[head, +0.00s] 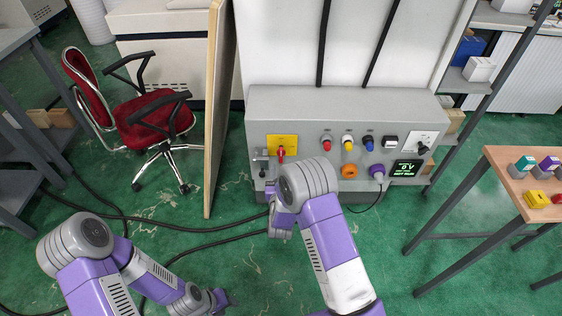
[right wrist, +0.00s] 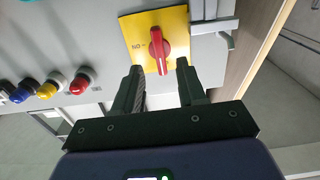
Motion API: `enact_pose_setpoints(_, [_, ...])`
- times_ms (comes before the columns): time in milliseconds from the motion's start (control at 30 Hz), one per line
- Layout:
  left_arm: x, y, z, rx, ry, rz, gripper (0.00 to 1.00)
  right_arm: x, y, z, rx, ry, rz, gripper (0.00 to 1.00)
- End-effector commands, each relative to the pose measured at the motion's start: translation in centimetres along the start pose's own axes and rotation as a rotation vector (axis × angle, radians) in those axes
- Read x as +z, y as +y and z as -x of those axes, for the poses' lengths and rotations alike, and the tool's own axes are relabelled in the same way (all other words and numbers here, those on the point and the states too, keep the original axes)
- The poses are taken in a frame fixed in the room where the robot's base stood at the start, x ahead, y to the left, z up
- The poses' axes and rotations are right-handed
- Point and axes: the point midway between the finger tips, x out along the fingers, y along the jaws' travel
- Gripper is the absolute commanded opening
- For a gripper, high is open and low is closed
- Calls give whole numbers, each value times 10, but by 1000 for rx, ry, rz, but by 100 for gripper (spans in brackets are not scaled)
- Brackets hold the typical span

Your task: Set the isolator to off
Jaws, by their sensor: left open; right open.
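The isolator is a red rotary handle on a yellow plate (head: 289,141) at the left of the grey machine's front panel. In the right wrist view the red handle (right wrist: 157,46) points up and down the picture, with lettering like "NO" on the plate beside it. My right gripper (right wrist: 160,68) is open, its fingers pointing at the plate, one to each side of the handle's near end; contact cannot be told. In the head view my right arm hides most of that gripper. My left gripper (head: 222,298) is open and empty, low over the floor.
The panel carries red, yellow and blue buttons (head: 368,142), an orange knob (head: 349,171), a purple plug and a display (head: 406,168) reading "0 V". A grey latch (head: 260,161) sits left of the isolator. A brown board (head: 214,110) and red chair (head: 155,115) stand left.

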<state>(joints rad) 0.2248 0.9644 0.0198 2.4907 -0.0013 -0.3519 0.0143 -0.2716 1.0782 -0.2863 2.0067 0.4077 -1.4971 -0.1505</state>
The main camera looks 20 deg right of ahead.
Motion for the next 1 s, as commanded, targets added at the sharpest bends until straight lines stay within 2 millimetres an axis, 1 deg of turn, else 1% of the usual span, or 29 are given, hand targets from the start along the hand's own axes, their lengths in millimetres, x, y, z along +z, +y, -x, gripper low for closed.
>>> enact_pose_setpoints(33, [0,1,3,0,0,0,43,-1,0,8,-1,-3,2,40])
enact_pose_setpoints(100, [0,2,5,0,0,0,43,0,0,17,1,-2,2,40])
enact_pose_setpoints(233, [0,2,6,0,0,0,43,0,0,26,1,0,1,40])
enact_pose_setpoints(800, [0,2,6,0,0,0,43,2,1,28,0,-10,0,40])
enact_pose_setpoints(867, [0,3,8,0,0,0,43,8,3,29,-3,-46,-5,40])
enact_pose_setpoints(900, [0,4,11,0,0,0,43,14,5,32,-10,-89,-11,40])
enact_pose_setpoints(967, [1,6,17,0,0,0,43,30,10,40,-22,-189,-25,40])
enact_pose_setpoints(1000, [1,8,21,0,0,0,43,43,13,48,-35,-276,-39,40])
